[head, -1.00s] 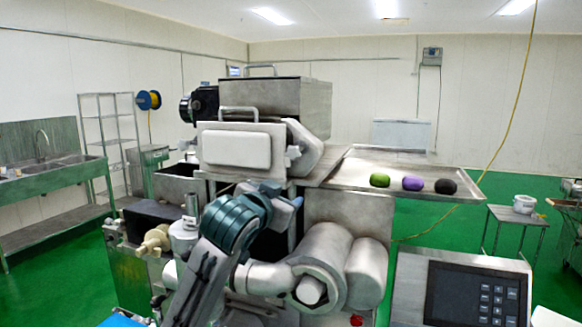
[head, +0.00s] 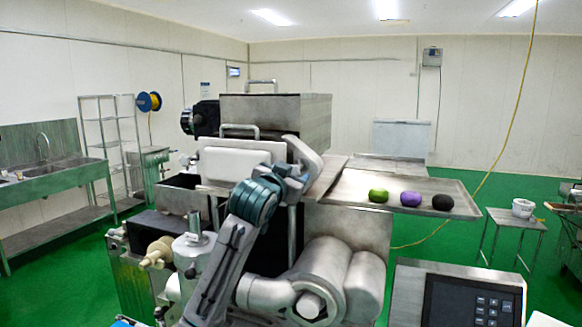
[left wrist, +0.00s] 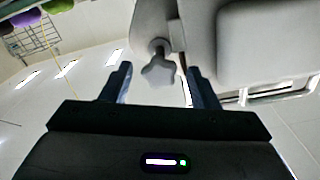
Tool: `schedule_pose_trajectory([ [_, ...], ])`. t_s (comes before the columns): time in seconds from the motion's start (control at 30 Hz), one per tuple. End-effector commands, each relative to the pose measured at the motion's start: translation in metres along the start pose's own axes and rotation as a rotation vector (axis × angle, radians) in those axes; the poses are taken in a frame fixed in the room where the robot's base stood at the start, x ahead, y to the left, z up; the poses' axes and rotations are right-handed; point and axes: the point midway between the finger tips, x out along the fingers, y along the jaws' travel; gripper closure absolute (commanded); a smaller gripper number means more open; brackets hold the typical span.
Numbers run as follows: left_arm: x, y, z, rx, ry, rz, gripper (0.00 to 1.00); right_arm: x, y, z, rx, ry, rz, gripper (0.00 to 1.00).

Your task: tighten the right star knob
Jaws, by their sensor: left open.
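The right star knob (left wrist: 159,72) is a grey, lobed knob on a short stem under a rounded grey housing in the left wrist view. My left gripper (left wrist: 160,68) is open, with one dark finger on each side of the knob in that picture. Gaps show on both sides, and I see no contact. How deep the knob sits between the fingers is unclear. In the head view my left gripper (head: 292,178) is raised at the right end of the machine's white front cover (head: 236,163). The knob is hidden there. My right gripper is not in view.
A metal tray (head: 345,190) to the right carries a green ball (head: 378,195), a purple ball (head: 411,198) and a black ball (head: 442,202). A control panel (head: 470,300) stands at the lower right.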

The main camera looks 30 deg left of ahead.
Motion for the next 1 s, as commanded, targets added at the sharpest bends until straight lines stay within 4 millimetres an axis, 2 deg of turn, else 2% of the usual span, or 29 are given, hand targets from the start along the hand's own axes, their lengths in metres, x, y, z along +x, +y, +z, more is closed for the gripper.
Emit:
schedule_pose_trajectory([
  [0.33, 0.0038, 0.0003, 0.0005, 0.0, 0.001, 0.0, 0.47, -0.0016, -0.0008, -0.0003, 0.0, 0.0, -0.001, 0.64],
  [0.5, 0.0037, 0.0002, 0.0004, 0.0, 0.001, 0.0, 0.81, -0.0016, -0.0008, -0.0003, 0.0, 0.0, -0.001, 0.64],
  [0.57, 0.0036, 0.0002, 0.0004, 0.0, 0.001, 0.0, 0.9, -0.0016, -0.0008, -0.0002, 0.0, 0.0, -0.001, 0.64],
  [0.8, 0.0036, 0.0004, 0.0008, -0.016, 0.001, 0.0, 0.9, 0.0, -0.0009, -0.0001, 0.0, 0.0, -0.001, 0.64],
  [1.0, 0.0035, 0.0006, 0.0013, -0.095, 0.002, 0.0, 0.9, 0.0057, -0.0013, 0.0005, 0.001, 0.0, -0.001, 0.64],
])
